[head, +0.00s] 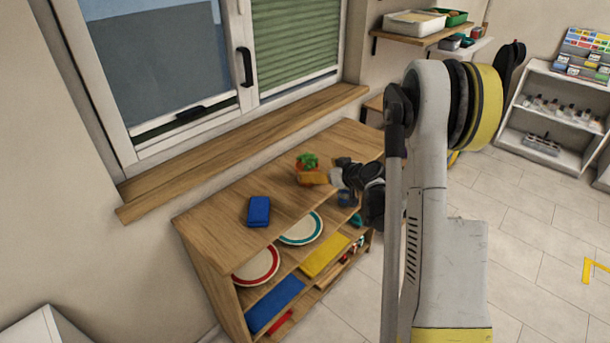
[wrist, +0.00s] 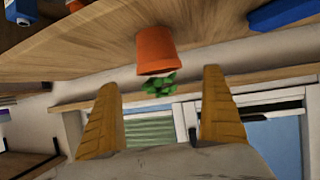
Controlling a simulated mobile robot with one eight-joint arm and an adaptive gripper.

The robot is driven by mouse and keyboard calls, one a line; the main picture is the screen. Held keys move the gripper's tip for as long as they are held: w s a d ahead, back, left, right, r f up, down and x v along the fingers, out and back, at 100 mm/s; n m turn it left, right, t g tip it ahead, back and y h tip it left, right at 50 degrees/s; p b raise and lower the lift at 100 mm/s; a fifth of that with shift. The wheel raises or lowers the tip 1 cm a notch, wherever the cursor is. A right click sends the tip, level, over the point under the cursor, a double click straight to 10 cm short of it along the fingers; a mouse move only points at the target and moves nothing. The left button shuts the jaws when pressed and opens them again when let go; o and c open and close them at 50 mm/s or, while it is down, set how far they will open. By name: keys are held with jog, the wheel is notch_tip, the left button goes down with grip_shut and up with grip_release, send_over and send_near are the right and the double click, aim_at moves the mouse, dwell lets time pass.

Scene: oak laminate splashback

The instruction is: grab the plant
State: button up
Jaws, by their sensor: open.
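The plant is a small green succulent (head: 308,159) in an orange-brown pot on top of the wooden shelf unit. In the wrist view the terracotta pot (wrist: 155,50) appears upside down, with green leaves (wrist: 160,86) at its rim. My gripper (head: 318,177) is at the plant, in front of part of the pot in the head view. In the wrist view my gripper (wrist: 163,100) has its two yellow fingers wide apart. The plant shows in the gap between them, slightly beyond the tips, and nothing is gripped. Whether a finger touches the pot cannot be told.
A blue block-like object (head: 259,211) lies on the wooden unit (head: 222,218) left of the plant. Small dark and blue objects sit near my gripper on the right. Plates and coloured items fill the shelves below. The window sill (head: 240,148) runs behind.

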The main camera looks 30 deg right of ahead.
aim_at(307, 166)
jog(key=b+x, duration=0.3)
jog(key=x, duration=0.4)
jog(key=shift+w, duration=0.25)
jog(key=shift+r, duration=0.1)
jog(key=c, duration=1.5)
